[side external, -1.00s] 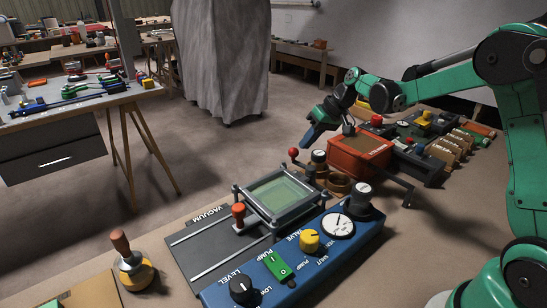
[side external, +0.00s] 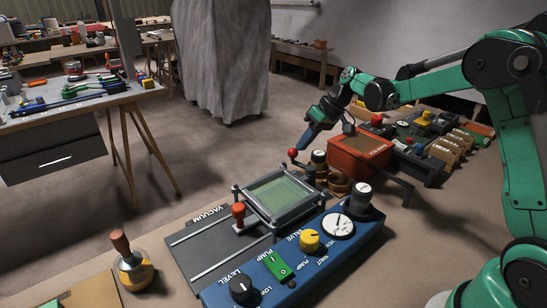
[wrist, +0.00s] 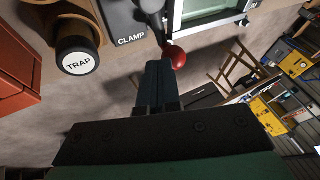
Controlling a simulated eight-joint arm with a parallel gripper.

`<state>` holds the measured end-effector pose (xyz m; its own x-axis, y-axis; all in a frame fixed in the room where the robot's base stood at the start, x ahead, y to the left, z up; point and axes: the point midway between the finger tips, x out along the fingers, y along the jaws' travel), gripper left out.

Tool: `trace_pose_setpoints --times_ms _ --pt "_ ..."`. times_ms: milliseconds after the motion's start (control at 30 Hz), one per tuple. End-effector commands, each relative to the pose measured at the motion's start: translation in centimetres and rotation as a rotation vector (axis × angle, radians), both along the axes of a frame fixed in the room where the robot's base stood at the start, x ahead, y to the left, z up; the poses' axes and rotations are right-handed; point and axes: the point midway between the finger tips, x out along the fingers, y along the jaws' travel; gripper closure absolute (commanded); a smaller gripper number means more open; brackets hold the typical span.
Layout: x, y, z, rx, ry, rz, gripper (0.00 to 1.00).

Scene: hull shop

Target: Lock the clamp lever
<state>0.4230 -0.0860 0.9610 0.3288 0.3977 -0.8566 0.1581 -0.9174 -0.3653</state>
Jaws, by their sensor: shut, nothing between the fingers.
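The clamp lever has a red ball knob (side external: 293,153) on a thin stem, behind the vacuum frame in the side view. In the wrist view the knob (wrist: 175,57) sits at the end of a grey stem beside a plate lettered CLAMP (wrist: 130,30). My gripper (side external: 303,147) is shut and empty, pointing down just right of the knob. In the wrist view its fingertips (wrist: 159,65) lie right beside the knob. I cannot tell whether they touch it. The lever's base is partly cut off at the top of the wrist view.
A round cap lettered TRAP (wrist: 78,63) stands left of the fingers. The square frame with a greenish pane (side external: 281,193) stands on the dark VACUUM plate, with an orange-red handle (side external: 239,212) beside it. An orange box (side external: 360,153) is close right of my gripper.

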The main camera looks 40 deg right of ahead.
Motion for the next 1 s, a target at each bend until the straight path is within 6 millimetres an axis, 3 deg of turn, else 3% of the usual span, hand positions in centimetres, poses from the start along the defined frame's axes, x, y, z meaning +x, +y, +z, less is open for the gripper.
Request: trace_pose_setpoints --times_ms 500,1000 --pt "0.3 1.4 0.0 0.0 0.0 0.361 1.0" --pt "0.0 3.3 0.0 0.0 0.0 0.353 1.0"
